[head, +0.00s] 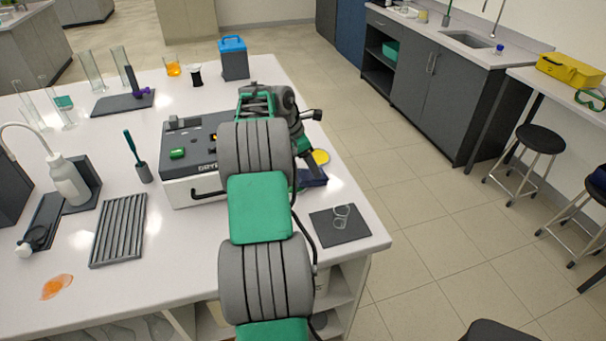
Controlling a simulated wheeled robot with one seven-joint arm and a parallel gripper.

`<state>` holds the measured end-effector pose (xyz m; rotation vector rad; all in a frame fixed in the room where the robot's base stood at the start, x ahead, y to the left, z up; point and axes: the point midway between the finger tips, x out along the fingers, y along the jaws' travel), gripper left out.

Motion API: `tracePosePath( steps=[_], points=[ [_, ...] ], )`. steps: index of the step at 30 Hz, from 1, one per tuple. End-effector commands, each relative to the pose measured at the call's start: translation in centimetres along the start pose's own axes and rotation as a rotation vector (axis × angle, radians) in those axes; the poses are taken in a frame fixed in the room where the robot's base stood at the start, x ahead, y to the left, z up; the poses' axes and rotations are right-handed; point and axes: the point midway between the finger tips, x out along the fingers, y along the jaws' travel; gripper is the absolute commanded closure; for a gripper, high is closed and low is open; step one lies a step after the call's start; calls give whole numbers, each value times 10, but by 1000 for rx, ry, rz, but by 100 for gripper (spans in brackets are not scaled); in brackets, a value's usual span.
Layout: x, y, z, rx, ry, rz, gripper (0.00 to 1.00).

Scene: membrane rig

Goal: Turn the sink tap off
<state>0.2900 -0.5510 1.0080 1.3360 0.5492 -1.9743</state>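The sink (472,40) is set in the grey counter at the upper right, across the aisle. A thin metal tap spout (496,18) rises behind it and is cut off by the top edge of the picture. The tap's handle and any running water cannot be made out. My arm reaches forward over the white bench. My gripper (306,117) is at its far end, above the bench's right side and well away from the sink. My arm links partly hide it, so its fingers are unclear.
The white bench (190,235) holds a dryer box (188,150), a blue-lidded container (233,60), glass cylinders and a draining rack (119,230). Open tiled floor (415,200) lies between bench and sink cabinet (425,80). Stools (540,140) stand at the right.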

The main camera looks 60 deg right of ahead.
Motion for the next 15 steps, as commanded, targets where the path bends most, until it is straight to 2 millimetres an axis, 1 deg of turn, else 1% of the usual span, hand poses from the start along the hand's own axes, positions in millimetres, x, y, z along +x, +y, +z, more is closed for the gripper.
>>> tracePosePath(
  steps=[1, 3, 8, 10, 12, 15],
  points=[
    [8, 0, -2, -6, 1, -2, 18],
    [16, 1, -4, -8, 0, 0, 18],
    [34, 4, -9, -12, 2, 1, 18],
    [46, 5, -12, -12, 2, 0, 18],
    [59, 6, -11, -10, 2, 1, 18],
    [69, 6, -11, -8, 1, 4, 18]
  ],
)
